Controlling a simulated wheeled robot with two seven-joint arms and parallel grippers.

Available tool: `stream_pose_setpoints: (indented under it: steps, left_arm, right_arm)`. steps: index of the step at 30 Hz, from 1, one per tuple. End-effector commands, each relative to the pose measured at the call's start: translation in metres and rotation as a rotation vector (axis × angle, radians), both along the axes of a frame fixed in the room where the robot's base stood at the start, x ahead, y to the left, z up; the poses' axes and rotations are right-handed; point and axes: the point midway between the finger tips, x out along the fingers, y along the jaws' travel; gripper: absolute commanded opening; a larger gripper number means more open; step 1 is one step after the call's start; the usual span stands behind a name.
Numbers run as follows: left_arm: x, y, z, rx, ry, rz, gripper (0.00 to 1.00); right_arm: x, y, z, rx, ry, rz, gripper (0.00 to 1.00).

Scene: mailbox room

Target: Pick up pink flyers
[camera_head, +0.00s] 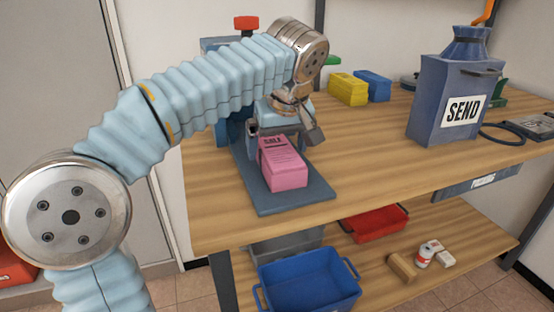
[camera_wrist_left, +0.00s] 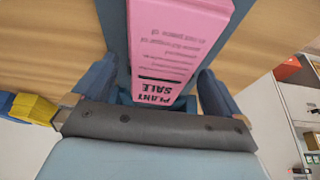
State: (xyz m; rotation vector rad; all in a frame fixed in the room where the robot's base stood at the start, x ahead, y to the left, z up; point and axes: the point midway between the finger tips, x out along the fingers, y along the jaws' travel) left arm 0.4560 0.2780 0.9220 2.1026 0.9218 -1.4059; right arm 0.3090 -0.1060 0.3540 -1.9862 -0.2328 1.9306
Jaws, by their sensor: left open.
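The pink flyers (camera_head: 284,170) are a stack with a "SALE" heading, lying on a blue-grey base plate (camera_head: 300,196) on the wooden table. My left gripper (camera_head: 286,133) is over the far end of the stack and open. In the left wrist view, the flyers (camera_wrist_left: 172,45) read "PLANT SALE" upside down, and my left gripper's fingers (camera_wrist_left: 157,78) stand on either side of them, with gaps showing. Whether a finger touches the paper is not clear. My right gripper is not in view.
A blue "SEND" box (camera_head: 440,105) stands on the table's right side. Yellow (camera_head: 347,89) and blue (camera_head: 374,86) blocks sit at the back. A blue bin (camera_head: 308,282) and a red tray (camera_head: 376,221) are on the lower shelf. The table's middle is clear.

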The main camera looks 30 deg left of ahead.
Motion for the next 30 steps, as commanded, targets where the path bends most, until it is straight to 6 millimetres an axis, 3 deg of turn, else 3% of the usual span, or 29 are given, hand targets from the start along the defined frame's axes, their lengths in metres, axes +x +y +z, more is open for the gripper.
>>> stream_pose_setpoints:
  steps: [3, 11, 24, 30]
  left_arm:
    - [0.0033, 0.0046, -0.0141, 0.000, 0.002, 0.002, 1.00]
    - [0.0047, 0.0056, -0.0171, -0.001, -0.001, 0.001, 1.00]
    - [0.0046, 0.0055, -0.0167, 0.000, 0.000, 0.001, 0.34]
    - [0.0046, 0.0054, -0.0161, 0.000, -0.002, 0.001, 0.31]
  right_arm:
    - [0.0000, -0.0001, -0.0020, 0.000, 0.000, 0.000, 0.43]
    - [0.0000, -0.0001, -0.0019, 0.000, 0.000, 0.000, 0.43]
    - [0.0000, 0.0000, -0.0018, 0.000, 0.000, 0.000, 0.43]
    - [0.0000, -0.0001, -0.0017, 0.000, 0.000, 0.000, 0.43]
